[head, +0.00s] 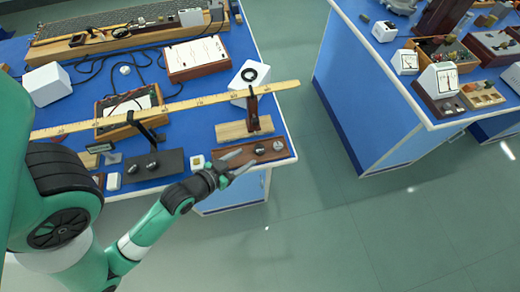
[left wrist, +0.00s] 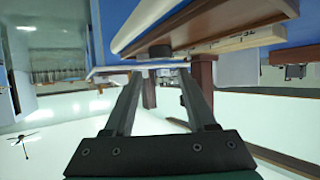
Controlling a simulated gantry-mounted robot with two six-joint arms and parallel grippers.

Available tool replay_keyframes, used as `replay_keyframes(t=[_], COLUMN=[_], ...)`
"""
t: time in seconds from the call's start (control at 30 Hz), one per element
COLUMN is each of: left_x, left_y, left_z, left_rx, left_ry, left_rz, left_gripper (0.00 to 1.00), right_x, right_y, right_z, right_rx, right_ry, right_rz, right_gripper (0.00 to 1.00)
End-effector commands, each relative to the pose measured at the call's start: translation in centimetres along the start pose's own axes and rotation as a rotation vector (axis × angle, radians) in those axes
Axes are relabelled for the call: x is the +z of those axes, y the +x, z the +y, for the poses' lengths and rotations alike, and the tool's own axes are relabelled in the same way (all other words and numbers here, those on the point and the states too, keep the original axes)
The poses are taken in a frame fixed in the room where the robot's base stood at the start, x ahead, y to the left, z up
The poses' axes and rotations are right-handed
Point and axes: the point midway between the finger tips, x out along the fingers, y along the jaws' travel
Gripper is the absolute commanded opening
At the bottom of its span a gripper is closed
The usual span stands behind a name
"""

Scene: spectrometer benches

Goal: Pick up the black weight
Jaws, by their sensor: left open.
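A small dark round weight (head: 259,149) sits on a brown wooden board (head: 287,156) at the front right corner of the blue bench; this looks like the black weight. A silvery round weight (head: 278,145) sits to its right on the same board. My left gripper (head: 247,159) is open and empty at the board's front edge, its fingertips close to the dark weight. In the left wrist view, a dark short cylinder (left wrist: 160,52) shows on the board's edge, just beyond the spread fingers (left wrist: 159,76), apart from them. My right gripper is not in view.
A long yellow ruler (head: 190,103) rests across stands above the bench, behind my gripper. A wooden stand (head: 245,129) is just behind the board. A black block (head: 170,162) with two metal balls lies left. Open floor separates this bench from another (head: 370,100).

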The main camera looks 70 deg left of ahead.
Motion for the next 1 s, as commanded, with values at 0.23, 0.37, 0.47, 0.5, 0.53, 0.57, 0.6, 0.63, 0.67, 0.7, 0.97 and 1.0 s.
replay_keyframes(t=[0.23,0.37,0.47,0.5,0.53,0.57,0.6,0.63,0.67,0.7,0.97,1.0], left_x=[0.0,0.2,0.4,0.5,0.4,0.3,0.3,0.3,0.2,0.2,0.1,0.1], left_y=[2.3,3.2,5.1,5.8,6.3,6.7,7.1,7.3,7.4,7.5,7.4,7.4], left_z=[0.0,0.0,-0.1,-0.2,-0.1,-0.1,-0.1,-0.1,-0.1,-0.1,-0.1,-0.1], left_rx=[0.001,0.000,0.001,0.000,0.001,0.001,0.001,0.001,0.001,0.001,0.001,0.001], left_ry=[0.000,-0.001,-0.002,-0.001,-0.001,-0.001,-0.001,-0.001,-0.001,-0.001,0.000,0.000], left_rz=[0.000,0.002,0.005,0.004,0.002,0.003,0.002,0.002,0.002,0.001,0.000,0.000], left_gripper=[0.56,0.56,0.56,0.56,0.56,0.56,0.56,0.56,0.56,0.56,0.40,0.33], right_x=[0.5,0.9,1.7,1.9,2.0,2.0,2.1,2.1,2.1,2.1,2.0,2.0], right_y=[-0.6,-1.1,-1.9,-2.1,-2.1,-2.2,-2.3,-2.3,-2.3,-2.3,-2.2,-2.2], right_z=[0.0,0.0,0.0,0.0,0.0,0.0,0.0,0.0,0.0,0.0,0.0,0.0], right_rx=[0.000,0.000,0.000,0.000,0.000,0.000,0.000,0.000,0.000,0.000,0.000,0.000], right_ry=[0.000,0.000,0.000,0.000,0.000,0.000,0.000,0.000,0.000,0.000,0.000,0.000], right_rz=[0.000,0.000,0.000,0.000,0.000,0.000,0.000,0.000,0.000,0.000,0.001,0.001], right_gripper=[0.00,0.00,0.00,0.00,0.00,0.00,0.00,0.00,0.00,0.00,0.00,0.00])
